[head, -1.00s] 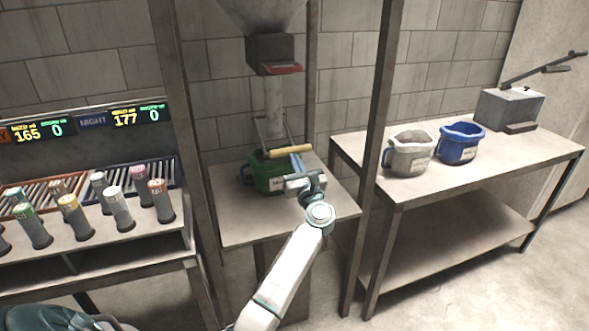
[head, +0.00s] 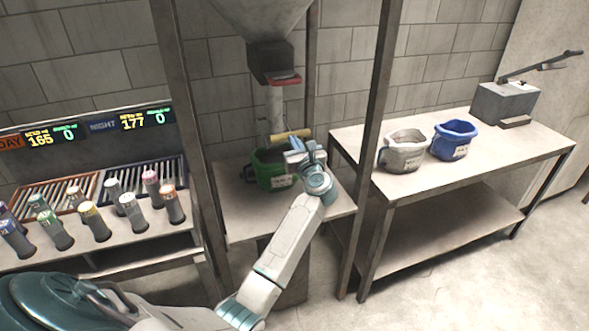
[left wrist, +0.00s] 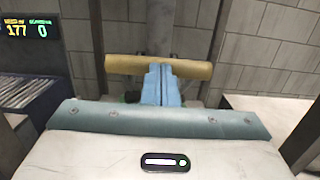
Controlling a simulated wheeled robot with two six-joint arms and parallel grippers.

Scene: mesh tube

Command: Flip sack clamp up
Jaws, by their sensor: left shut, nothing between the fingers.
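The sack clamp's yellow bar (head: 290,136) is in front of the pale spout (head: 274,103), above a green bucket-shaped sack (head: 272,178). The bar lies roughly level and also crosses the left wrist view (left wrist: 120,64). My left gripper (head: 293,146) is shut and empty, just below the bar in the head view. In the left wrist view its blue fingers (left wrist: 161,78) overlap the middle of the bar; they seem to be against it, but contact is not certain. The clamp's side arms are mostly hidden. My right gripper is not in view.
Frame posts (head: 376,130) stand on both sides of the filling stand's table (head: 236,222). A rack with several capped cylinders (head: 90,222) is at left. A right-hand table (head: 480,178) holds a grey bucket (head: 404,152), a blue bucket (head: 455,140) and a lever device (head: 503,103).

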